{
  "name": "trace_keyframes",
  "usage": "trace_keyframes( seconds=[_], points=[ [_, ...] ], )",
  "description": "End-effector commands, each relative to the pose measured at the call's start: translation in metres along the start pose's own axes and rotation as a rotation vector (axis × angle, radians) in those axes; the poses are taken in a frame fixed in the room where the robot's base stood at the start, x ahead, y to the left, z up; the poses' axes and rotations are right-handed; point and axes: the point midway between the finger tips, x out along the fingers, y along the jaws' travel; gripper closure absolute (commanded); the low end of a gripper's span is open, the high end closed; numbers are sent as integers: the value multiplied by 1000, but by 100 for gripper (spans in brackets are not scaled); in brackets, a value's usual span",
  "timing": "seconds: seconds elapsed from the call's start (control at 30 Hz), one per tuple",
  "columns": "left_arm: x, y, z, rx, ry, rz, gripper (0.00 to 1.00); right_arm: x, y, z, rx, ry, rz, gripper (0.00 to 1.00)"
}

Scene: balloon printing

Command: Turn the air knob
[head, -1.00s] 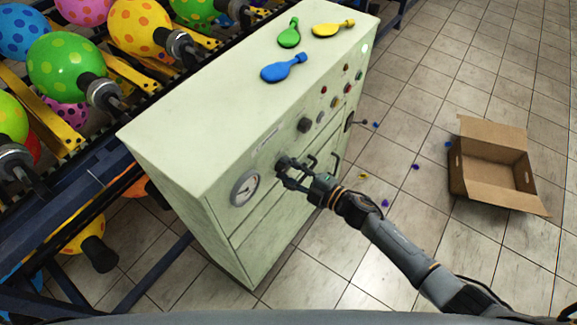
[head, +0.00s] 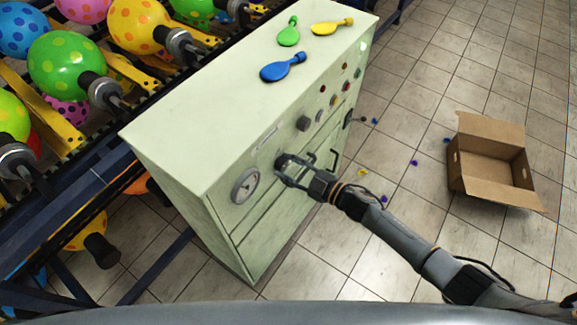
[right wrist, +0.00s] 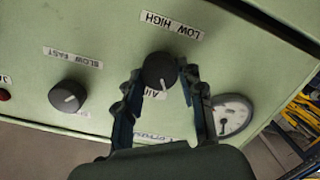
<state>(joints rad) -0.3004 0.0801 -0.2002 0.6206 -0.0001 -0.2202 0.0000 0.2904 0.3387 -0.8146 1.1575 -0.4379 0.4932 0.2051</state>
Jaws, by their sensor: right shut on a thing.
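The dark round air knob (right wrist: 159,69) is on the green cabinet's front panel, with an "AIR" label below it and a "LOW HIGH" label above. In the head view the air knob (head: 281,161) is partly hidden by my right gripper (head: 284,170). In the right wrist view my right gripper (right wrist: 162,76) has one finger on each side of the knob and is shut on it. A white pointer mark shows on the knob's lower part. My left gripper is in neither view.
A pressure gauge (head: 245,186) sits beside the knob, and another knob (head: 304,123) is on its other side. Deflated balloons, one blue (head: 283,67), lie on the cabinet top (head: 210,110). An open cardboard box (head: 492,165) stands on the tiled floor.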

Motion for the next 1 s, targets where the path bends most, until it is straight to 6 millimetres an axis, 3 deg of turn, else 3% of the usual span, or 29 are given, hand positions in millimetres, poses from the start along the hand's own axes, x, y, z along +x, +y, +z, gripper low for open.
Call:
trace_keyframes(
  seconds=[0.27, 0.3, 0.4, 0.77, 1.0],
  points=[
    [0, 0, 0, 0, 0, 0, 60, 0, 0, 1, 0, -2, 0, 93],
    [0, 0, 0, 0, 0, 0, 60, 0, 0, 1, 0, -2, 0, 60],
    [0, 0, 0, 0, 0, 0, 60, 0, 0, 1, 0, -1, 0, 39],
    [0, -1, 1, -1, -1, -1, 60, -3, 0, 1, 0, -2, 0, 39],
    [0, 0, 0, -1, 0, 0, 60, -39, -1, 2, 0, -4, -1, 39]
  ],
)
